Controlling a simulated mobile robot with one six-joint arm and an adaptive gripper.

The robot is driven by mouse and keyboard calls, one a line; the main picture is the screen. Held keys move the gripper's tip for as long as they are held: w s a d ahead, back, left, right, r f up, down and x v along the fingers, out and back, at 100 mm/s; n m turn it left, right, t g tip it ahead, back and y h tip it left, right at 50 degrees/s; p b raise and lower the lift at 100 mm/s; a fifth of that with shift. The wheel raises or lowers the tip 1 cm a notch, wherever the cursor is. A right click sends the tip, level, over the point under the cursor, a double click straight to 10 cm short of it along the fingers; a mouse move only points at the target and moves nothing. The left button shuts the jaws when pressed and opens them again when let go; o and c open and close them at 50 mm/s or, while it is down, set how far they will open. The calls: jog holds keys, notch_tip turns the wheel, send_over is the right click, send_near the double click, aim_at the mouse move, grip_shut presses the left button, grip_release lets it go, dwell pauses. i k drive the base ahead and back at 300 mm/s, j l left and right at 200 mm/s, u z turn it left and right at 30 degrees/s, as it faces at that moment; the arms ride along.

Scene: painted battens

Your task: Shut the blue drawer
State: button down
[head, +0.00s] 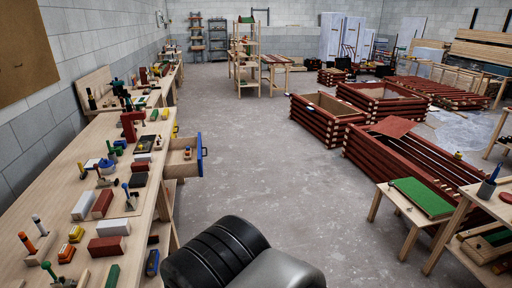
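The blue drawer (199,153) is pulled out to the right from under the long wooden workbench (54,190) on the left. Its front panel is blue with a blue handle, and its sides and inside are light wood. Part of my arm, black and grey, shows at the bottom middle, well in front of the drawer. My gripper is not in view.
The workbench top holds many tools and blocks, including a dark red vise (131,125). Open concrete floor (262,165) lies right of the drawer. Dark red batten crates (325,120) and a small table with a green mat (422,196) stand at right.

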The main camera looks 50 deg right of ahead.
aim_at(178, 165)
jog(key=l, duration=0.8)
jog(key=i+l+z, duration=0.1)
jog(key=l, duration=0.65)
jog(key=l+z, duration=0.1)
jog(key=l, duration=0.7)
jog(key=i+l, duration=0.2)
jog(key=l, duration=0.6)
jog(key=i+u, duration=0.15)
jog(key=i, duration=0.4)
jog(key=i+u, duration=0.15)
jog(key=i, duration=0.4)
jog(key=i+l+u, duration=0.15)
jog(key=i, duration=0.4)
jog(key=i+l+u, duration=0.15)
jog(key=i, duration=0.4)
jog(key=l, duration=0.1)
